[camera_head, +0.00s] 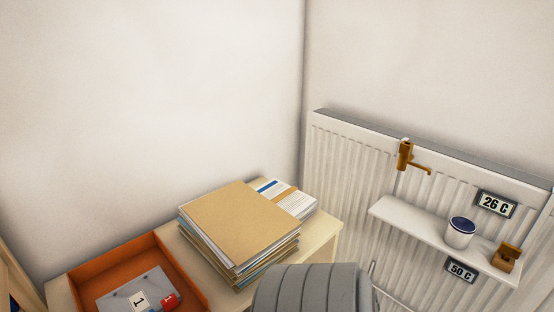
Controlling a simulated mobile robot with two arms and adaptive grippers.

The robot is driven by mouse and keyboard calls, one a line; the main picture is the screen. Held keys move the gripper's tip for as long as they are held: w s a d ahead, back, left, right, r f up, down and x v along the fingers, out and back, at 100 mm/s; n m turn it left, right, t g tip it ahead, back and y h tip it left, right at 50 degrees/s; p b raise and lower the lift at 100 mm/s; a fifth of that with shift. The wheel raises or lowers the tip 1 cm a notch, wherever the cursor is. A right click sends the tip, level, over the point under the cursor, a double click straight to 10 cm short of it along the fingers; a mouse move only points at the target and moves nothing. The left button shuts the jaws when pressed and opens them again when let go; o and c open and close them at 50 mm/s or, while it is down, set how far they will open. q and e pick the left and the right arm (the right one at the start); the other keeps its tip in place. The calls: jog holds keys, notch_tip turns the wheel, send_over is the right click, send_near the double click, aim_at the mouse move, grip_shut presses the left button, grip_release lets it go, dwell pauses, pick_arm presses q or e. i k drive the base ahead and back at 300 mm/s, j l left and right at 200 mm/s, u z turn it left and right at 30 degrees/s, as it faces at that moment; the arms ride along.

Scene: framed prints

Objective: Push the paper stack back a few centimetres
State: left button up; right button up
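The paper stack (240,224) sits on a light wooden surface (318,241) in the corner by the wall. It is a pile of papers and folders with a tan folder on top, its edges slightly uneven. A second, lower pile with white sheets, a blue label and a tan band (290,199) lies right behind it, seemingly close against it. Neither of my grippers is in view.
An orange tray (182,272) holding a grey numbered box (122,296) and a red item stands left of the stack. A grey ribbed shape hides part of the surface's front. Right, a radiator (340,165) carries a white shelf (412,222) with a cup (460,232).

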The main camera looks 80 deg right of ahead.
aim_at(240, 231)
jog(key=z, duration=2.1)
